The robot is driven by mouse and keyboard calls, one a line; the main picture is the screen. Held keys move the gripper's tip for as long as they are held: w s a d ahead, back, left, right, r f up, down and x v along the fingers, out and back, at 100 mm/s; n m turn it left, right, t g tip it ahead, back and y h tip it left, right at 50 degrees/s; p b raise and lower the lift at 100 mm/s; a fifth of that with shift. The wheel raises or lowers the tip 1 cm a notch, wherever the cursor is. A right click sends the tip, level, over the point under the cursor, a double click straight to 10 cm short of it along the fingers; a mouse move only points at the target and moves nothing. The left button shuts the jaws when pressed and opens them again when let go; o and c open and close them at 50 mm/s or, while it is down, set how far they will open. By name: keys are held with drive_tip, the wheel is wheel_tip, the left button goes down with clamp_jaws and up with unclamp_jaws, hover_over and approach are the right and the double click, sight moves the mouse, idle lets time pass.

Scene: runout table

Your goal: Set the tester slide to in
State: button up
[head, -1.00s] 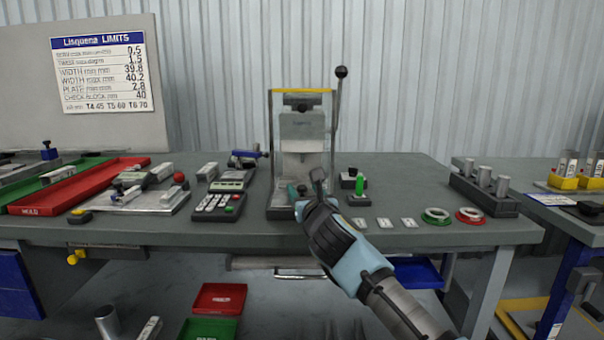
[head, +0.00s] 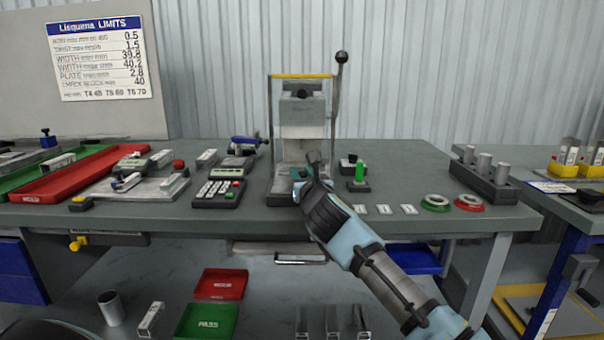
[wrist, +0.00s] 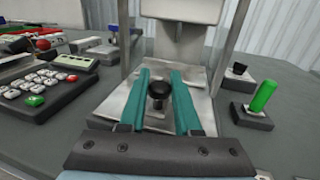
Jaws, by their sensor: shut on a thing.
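The tester (head: 303,125) stands at the table's middle as a grey press frame with a yellow top bar and a side lever ending in a black ball. Its slide shows in the wrist view as a pale metal plate (wrist: 117,104) low between the uprights, with a black knob (wrist: 158,90) standing up from it. My gripper (wrist: 161,76) has teal fingers on either side of this knob and is shut on it. In the head view my gripper (head: 304,172) reaches the tester's base from the front right and hides part of the slide.
A keypad device (head: 219,193) stands left of the tester. A green post on a dark block (head: 359,186) stands close on the right. Green (head: 436,203) and red (head: 469,203) rings lie further right. A red tray (head: 75,178) lies far left.

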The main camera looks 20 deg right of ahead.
clamp_jaws()
idle(0.7)
drive_tip(key=shift+d+p+x, duration=0.2)
drive_tip(key=shift+p+x, duration=0.05)
drive_tip(key=shift+x, duration=0.65)
drive_tip(key=shift+d+p+x, duration=0.2)
drive_tip(key=shift+x, duration=0.75)
drive_tip(key=shift+s, duration=0.1)
drive_tip(key=shift+r, duration=0.1)
drive_tip(key=o, duration=0.8)
unclamp_jaws()
drive_tip(key=shift+o, duration=0.2)
